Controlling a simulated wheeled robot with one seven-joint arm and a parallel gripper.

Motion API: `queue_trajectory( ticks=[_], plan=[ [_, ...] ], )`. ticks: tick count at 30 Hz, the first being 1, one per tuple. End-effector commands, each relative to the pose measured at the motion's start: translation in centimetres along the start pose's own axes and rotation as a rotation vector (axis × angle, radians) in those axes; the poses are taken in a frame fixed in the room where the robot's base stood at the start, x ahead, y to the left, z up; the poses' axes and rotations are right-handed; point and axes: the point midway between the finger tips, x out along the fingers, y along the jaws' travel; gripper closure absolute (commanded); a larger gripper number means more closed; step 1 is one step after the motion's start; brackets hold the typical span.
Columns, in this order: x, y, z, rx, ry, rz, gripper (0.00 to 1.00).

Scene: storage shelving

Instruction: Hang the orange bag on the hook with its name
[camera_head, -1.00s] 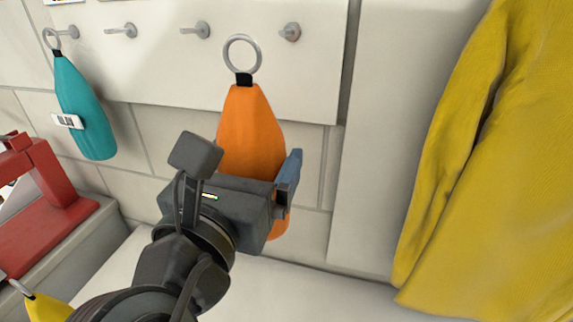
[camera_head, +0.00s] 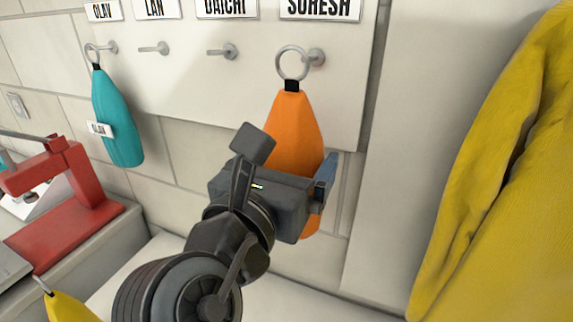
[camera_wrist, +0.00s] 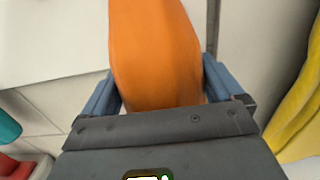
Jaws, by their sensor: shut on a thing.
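The orange bag (camera_head: 293,128) hangs upright in my gripper (camera_head: 318,190), which is shut around its lower part. In the wrist view the blue fingers of my gripper (camera_wrist: 160,92) flank the bag (camera_wrist: 156,50). The bag's metal ring (camera_head: 292,62) is at the height of the rightmost hook (camera_head: 316,58), just left of its tip and overlapping its shaft; I cannot tell if the hook is through it. The label above this hook (camera_head: 319,9) reads SURESH. The other labels read OLAV, IAN or LAN, and DAICHI (camera_head: 227,7). No name shows on the bag; its lower part is partly hidden.
A teal bag (camera_head: 117,120) with a name tag hangs on the leftmost hook (camera_head: 110,47). Two middle hooks (camera_head: 222,52) are bare. A yellow garment (camera_head: 495,190) hangs at right. A red stand (camera_head: 65,200) and a yellow bag (camera_head: 68,308) are at lower left.

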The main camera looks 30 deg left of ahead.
Motion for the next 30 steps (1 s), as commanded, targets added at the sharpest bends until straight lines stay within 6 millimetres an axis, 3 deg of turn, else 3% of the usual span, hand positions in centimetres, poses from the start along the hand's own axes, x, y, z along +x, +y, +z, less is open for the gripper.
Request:
queue_trajectory(
  ticks=[30],
  plan=[
    [4.9,-0.1,-0.5,-0.001,-0.002,-0.002,0.8]
  ],
)
